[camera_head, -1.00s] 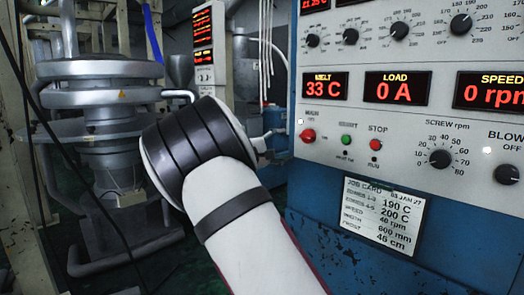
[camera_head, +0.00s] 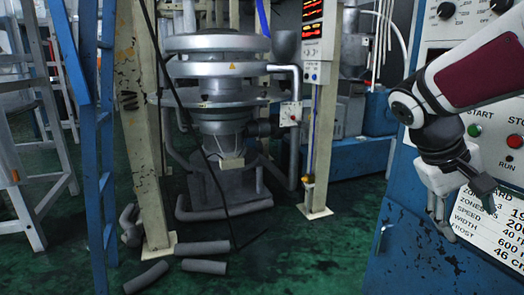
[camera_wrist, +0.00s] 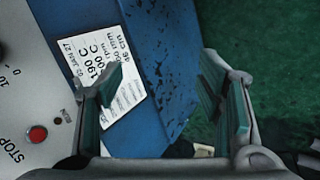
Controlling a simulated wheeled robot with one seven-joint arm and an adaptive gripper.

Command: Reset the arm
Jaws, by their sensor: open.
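My gripper (camera_head: 464,206) is at the right of the head view, in front of the blue and white control cabinet. Its fingers point downward and are apart. In the wrist view my gripper (camera_wrist: 162,88) is open with nothing between its fingers. Behind the fingers lie the job card (camera_wrist: 128,100), the blue cabinet side (camera_wrist: 172,60) and the green floor. My forearm comes in from the right edge of the head view and covers part of the cabinet's panel.
The control cabinet (camera_head: 400,262) stands close at right, with a red stop button (camera_wrist: 38,134). A silver extruder tower (camera_head: 218,95) stands behind cream posts. Grey foam tubes (camera_head: 203,267) lie on the floor. A blue ladder (camera_head: 90,150) stands at left.

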